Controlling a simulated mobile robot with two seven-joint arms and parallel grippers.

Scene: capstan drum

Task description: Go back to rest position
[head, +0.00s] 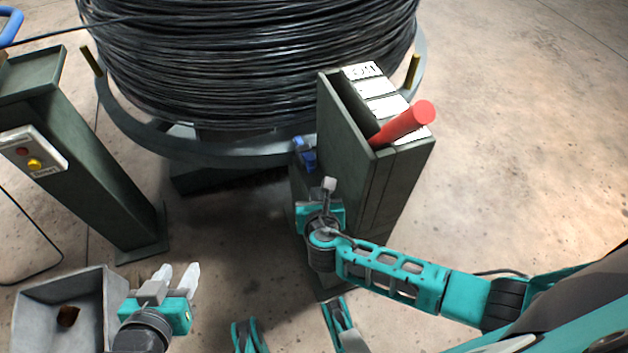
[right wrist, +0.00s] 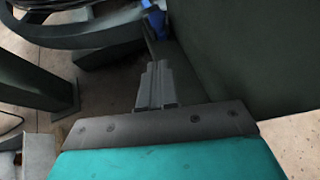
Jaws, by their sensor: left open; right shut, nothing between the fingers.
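My right gripper (head: 329,186) is shut and empty beside the left face of the dark green lever cabinet (head: 372,180). Its closed fingers also show in the right wrist view (right wrist: 155,82), pointing towards a small blue part (right wrist: 156,22). That blue part (head: 305,154) sits low on the cabinet's left side in the head view; I cannot tell whether the fingers touch it. My left gripper (head: 178,275) is open and empty at the lower left, next to the grey bin (head: 62,287).
A large drum of dark cable (head: 250,60) sits on a round grey base ring (head: 190,150) at the back. A red handle (head: 403,123) sticks out of the cabinet top. A green post with a button panel (head: 34,153) stands left. Open floor (head: 530,150) lies right.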

